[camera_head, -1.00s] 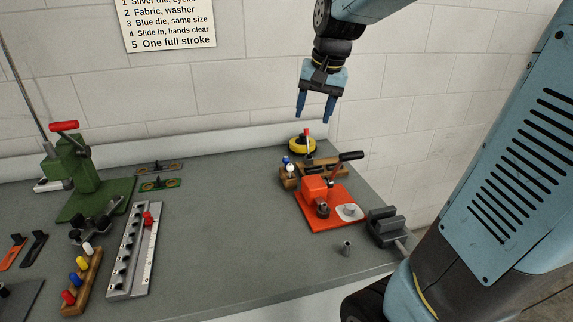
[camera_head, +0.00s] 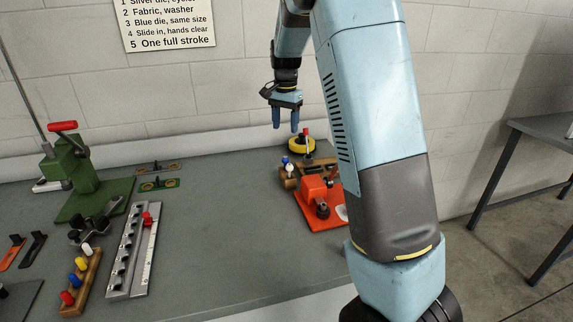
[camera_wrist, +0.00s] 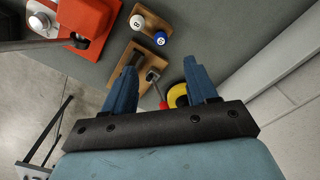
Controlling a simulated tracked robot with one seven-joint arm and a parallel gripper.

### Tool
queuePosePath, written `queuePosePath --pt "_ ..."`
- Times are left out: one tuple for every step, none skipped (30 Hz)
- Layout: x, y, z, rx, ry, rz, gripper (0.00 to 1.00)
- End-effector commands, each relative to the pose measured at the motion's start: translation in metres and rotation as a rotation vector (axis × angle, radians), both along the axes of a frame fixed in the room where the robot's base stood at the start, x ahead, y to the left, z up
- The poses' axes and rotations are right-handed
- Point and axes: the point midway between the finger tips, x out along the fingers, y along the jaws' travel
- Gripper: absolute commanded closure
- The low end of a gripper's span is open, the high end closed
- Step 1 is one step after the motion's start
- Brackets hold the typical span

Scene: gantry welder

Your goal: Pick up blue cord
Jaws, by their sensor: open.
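I cannot make out a blue cord in either view. Blue shows on a round blue-topped piece (camera_head: 285,160) beside a white one on a small wooden block at the back right of the bench. In the wrist view the blue ball (camera_wrist: 159,38) and a white ball (camera_wrist: 137,22) sit on that block. My gripper (camera_head: 285,126) is open and empty, pointing down above the bench's back edge, near the yellow round thing (camera_head: 302,144). In the wrist view the yellow thing (camera_wrist: 177,93) and a red-tipped tool (camera_wrist: 154,77) show between and beyond my fingers.
An orange press (camera_head: 317,202) stands at the right, partly behind my arm. A green press (camera_head: 73,172) stands at the left. A grey slotted rail (camera_head: 127,255) and a wooden rack with coloured knobs (camera_head: 91,266) lie in front. The bench's middle (camera_head: 225,220) is clear.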

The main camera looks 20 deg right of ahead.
Motion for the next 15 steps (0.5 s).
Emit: queuePosePath --pt "0.002 0.001 -0.003 -0.003 0.003 -0.004 0.43" --pt "0.003 0.001 -0.005 -0.004 0.004 -0.005 0.43" --pt "0.004 0.001 -0.008 -0.005 0.006 -0.007 0.43" --pt "0.004 0.001 -0.011 -0.006 0.007 -0.008 0.43" --pt "0.004 0.002 -0.015 -0.006 0.008 -0.008 0.43" --pt "0.004 0.001 -0.020 -0.006 0.008 -0.008 0.43" --pt "0.004 0.001 -0.025 -0.006 0.008 -0.008 0.43" --pt "0.003 0.001 -0.030 -0.006 0.010 -0.008 0.43" --pt "0.003 0.001 -0.037 -0.006 0.008 -0.007 0.43" --pt "0.004 0.002 -0.043 -0.006 0.008 -0.008 0.43" --pt "0.004 0.001 -0.048 -0.005 0.009 -0.008 0.43" --pt "0.004 0.001 -0.055 -0.006 0.008 -0.008 0.43" --pt "0.003 0.001 -0.060 -0.006 0.009 -0.008 0.43" --pt "0.003 0.001 -0.065 -0.006 0.009 -0.008 0.43" --pt "0.004 0.001 -0.071 -0.006 0.008 -0.008 0.43"
